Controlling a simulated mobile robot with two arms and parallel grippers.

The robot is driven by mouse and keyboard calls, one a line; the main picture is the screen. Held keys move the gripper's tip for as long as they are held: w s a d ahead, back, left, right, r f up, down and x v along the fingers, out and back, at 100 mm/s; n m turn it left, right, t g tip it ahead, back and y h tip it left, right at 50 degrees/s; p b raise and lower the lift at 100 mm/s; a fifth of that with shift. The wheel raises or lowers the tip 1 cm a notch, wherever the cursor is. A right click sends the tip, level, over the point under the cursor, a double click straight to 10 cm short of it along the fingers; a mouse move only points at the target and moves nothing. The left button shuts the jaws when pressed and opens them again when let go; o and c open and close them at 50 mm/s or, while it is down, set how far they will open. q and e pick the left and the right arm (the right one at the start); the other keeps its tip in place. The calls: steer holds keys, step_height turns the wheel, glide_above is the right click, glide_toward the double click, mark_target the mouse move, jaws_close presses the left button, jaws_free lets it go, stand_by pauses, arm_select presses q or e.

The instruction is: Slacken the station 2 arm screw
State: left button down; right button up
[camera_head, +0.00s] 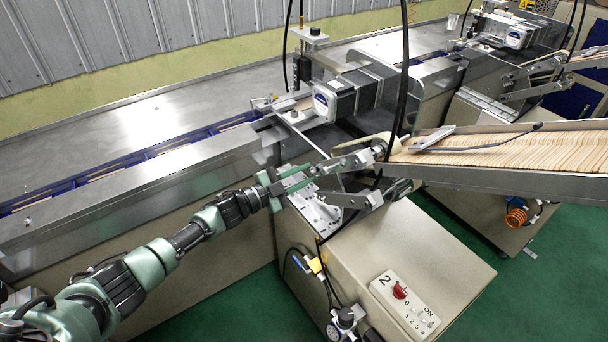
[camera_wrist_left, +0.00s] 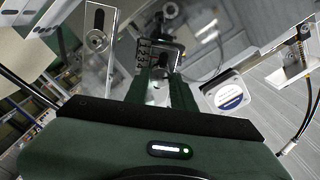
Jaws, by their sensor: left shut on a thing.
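The metal arm (camera_head: 345,164) of station 2 sits above the tan cabinet (camera_head: 440,250), between the machine's conveyor and the stick chute. My left gripper (camera_head: 316,171) reaches it from the left, with its green fingers at the near end of the arm. In the left wrist view the fingertips (camera_wrist_left: 162,75) are closed on a small dark part beside a numbered scale (camera_wrist_left: 143,50). This is where the arm screw appears to be, but the fingers largely hide it. My right gripper is in neither view.
A motor (camera_head: 345,97) stands just behind the arm. The stick chute (camera_head: 510,150) slopes in from the right. A black cable (camera_head: 402,80) hangs in front. The station 2 panel with a red knob (camera_head: 399,291) is below. A slotted plate (camera_wrist_left: 98,22) lies close left of the fingers.

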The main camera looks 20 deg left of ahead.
arm_select(q)
steer(key=c, duration=1.2)
jaws_free()
steer(key=shift+f, duration=0.1)
steer(key=shift+a, duration=0.1)
steer(key=b+v, duration=0.1)
steer(key=v, duration=0.6)
steer(key=shift+s+a, duration=0.2)
steer(key=shift+s, duration=0.15)
